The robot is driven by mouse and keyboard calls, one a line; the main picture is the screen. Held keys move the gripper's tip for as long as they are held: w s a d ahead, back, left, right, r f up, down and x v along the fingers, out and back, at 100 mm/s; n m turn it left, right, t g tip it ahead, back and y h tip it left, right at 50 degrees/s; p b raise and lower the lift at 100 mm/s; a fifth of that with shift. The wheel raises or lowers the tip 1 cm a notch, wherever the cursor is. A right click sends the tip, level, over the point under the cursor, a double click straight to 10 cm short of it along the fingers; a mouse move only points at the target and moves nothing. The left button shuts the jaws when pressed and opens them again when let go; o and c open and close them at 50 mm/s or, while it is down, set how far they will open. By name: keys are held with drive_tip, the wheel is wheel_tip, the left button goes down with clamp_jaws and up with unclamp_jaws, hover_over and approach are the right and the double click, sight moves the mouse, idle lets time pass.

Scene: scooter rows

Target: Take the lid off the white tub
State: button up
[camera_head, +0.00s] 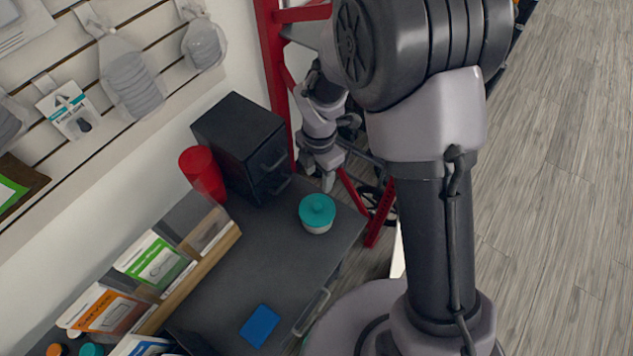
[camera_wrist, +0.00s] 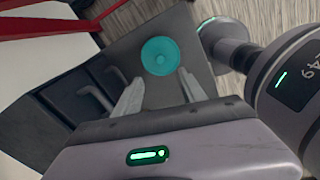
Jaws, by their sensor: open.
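The white tub (camera_head: 317,228) stands upright on the dark grey counter, near its right end. Its teal lid (camera_head: 317,207) sits on top, with a small round knob in the middle. The lid also shows from above in the wrist view (camera_wrist: 160,56), beyond my fingertips and roughly between their lines; the tub is hidden under it there. My gripper (camera_wrist: 157,85) is open and empty, apart from the lid. In the head view my gripper (camera_head: 323,178) is above and behind the tub, close to the black drawer unit.
A black drawer unit (camera_head: 243,140) with handles stands behind the tub, with a red cup (camera_head: 203,172) to its left. A wooden-edged rack (camera_head: 190,275) of boxes lines the left. A blue item (camera_head: 260,324) lies on the counter (camera_head: 270,265), whose middle is clear. A red frame (camera_head: 276,80) rises behind.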

drive_tip(key=b, duration=0.3)
hover_over(318, 206)
wheel_tip(318, 206, down, 10)
drive_tip(key=shift+d+r, duration=0.1)
drive_tip(key=shift+d, duration=0.05)
drive_tip(key=f+b, duration=0.2)
drive_tip(key=f, duration=0.3)
drive_tip(key=shift+a+f, duration=0.15)
drive_tip(key=shift+a, duration=0.05)
drive_tip(key=shift+r, duration=0.2)
clamp_jaws()
